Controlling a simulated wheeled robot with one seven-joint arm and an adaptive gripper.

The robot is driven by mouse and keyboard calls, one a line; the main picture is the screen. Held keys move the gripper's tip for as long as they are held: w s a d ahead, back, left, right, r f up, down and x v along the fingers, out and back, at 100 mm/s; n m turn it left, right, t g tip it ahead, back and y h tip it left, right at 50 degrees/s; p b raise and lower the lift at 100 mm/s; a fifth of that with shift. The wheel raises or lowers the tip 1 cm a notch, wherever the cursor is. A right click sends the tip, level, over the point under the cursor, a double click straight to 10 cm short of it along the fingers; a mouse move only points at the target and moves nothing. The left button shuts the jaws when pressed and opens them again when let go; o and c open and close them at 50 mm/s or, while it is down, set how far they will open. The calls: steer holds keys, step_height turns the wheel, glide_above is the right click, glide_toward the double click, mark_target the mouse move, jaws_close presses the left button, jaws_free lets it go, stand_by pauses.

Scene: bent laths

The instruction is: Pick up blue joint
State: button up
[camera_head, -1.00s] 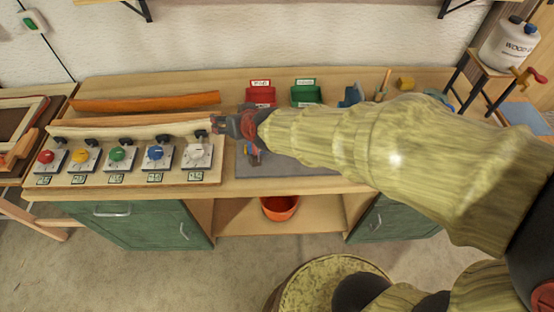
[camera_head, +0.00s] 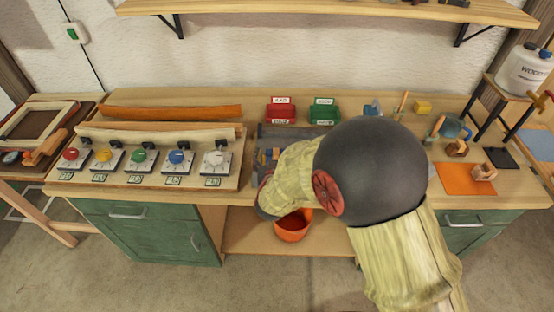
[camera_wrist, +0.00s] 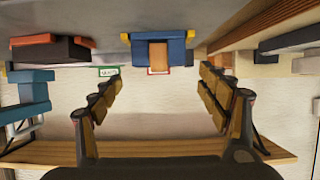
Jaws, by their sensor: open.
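A blue block with yellow ends and a wooden piece in its middle (camera_wrist: 178,48), likely the blue joint, shows in the wrist view at the top centre. My gripper (camera_wrist: 158,85) is open and empty, its two fingers left and right of the picture's middle. The block lies beyond the fingertips, roughly in line with the gap, and appears apart from them. In the head view small blue and orange pieces (camera_head: 270,154) lie on the grey mat (camera_head: 290,131). I cannot tell which is the joint there. My arm hides the gripper and much of the mat.
A red bin (camera_head: 281,113) and a green bin (camera_head: 323,113) stand behind the mat. A board with coloured knobs (camera_head: 140,165) and long bent laths is to the left. A teal piece (camera_wrist: 30,88) and a dark red-topped piece (camera_wrist: 52,48) flank the wrist view's left side.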

mark_target(276, 150)
steer(key=b+x, duration=0.1)
steer(key=x, duration=0.3)
steer(key=shift+w+f, duration=0.1)
steer(key=shift+w, duration=0.05)
steer(key=shift+c, duration=1)
steer(key=c, duration=1.1)
steer(key=shift+c, duration=0.5)
